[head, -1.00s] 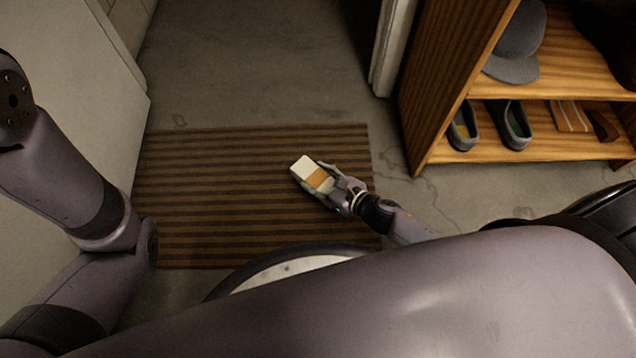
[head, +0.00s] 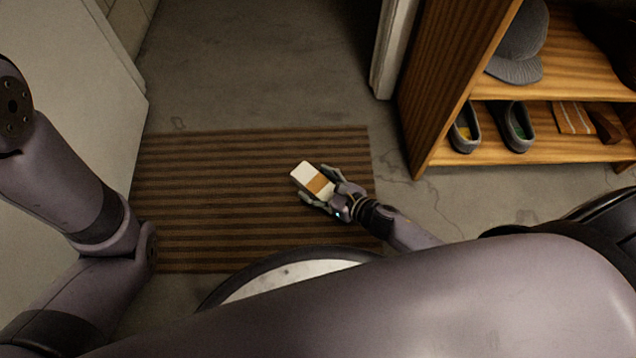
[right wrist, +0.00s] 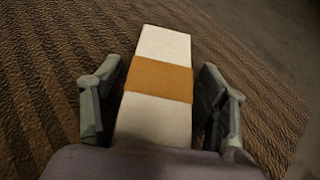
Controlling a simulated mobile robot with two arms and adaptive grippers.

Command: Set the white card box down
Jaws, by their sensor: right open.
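The white card box (head: 306,172) has an orange-brown band around its middle. It is at the right part of the brown striped mat (head: 220,190) and appears to rest on it. My right gripper (head: 324,188) is open around the box, with a finger on either side. In the right wrist view the box (right wrist: 158,118) lies between the two spread fingers (right wrist: 160,105), with a gap on each side. My left arm shows at the left of the head view, but its gripper is out of view.
A wooden shoe rack (head: 455,80) stands at the right, with a grey cap (head: 518,45) and a pair of shoes (head: 513,128) on its shelves. A pale door or panel (head: 70,90) is at the left. Bare concrete floor (head: 260,60) lies beyond the mat.

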